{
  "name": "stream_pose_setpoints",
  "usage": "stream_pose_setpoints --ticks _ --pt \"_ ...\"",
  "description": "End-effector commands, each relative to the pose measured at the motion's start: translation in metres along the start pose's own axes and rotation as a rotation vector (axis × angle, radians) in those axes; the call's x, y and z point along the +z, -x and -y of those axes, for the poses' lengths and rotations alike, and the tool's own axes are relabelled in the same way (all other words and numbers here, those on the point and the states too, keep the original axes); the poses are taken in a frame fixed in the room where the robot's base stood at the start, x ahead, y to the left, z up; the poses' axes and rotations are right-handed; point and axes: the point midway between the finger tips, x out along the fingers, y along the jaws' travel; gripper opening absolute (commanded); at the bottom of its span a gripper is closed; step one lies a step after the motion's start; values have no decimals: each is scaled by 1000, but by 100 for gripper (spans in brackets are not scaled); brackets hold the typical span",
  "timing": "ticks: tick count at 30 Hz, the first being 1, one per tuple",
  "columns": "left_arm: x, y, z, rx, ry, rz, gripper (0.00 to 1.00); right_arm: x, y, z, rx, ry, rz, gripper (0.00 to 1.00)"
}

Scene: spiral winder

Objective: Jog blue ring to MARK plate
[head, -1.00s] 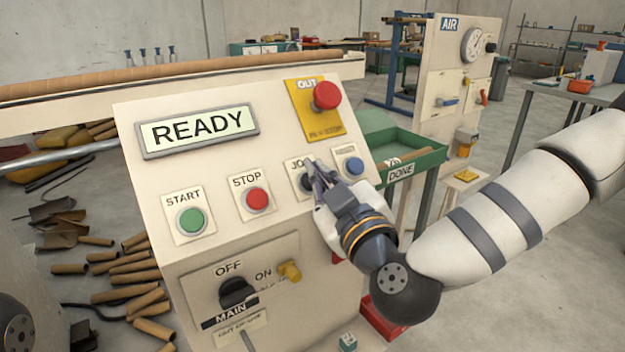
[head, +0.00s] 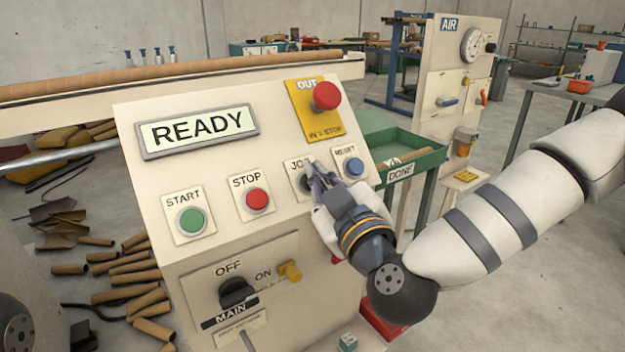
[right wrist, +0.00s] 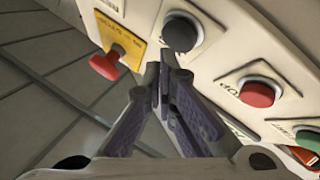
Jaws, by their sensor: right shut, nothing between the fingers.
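The control panel (head: 285,222) carries a display reading READY (head: 197,130). The dark JOG button (head: 304,183) is partly hidden behind my right gripper (head: 312,168). My right gripper is shut and empty, its fingertips at the JOG button. In the right wrist view the black button (right wrist: 181,33) lies just beyond the closed fingertips (right wrist: 165,70); I cannot tell whether they touch it. No blue ring or MARK plate can be made out in these views. My left gripper is not in view.
Close by are the blue RESET button (head: 354,167), red STOP button (head: 257,199), green START button (head: 191,221) and red mushroom button (head: 326,96). Below sits the MAIN switch (head: 237,292). A green DONE tray (head: 425,160) stands behind the panel at right.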

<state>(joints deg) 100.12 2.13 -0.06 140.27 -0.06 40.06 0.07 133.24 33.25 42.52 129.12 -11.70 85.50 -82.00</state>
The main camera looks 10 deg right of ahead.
Motion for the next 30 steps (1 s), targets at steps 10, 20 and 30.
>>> stream_pose_setpoints --ticks 10,20,30 --pt "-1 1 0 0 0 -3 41 3 -4 2 1 0 0 0" --pt "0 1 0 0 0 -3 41 4 -5 4 0 1 0 0" --pt "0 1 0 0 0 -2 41 6 -8 6 1 1 0 0"
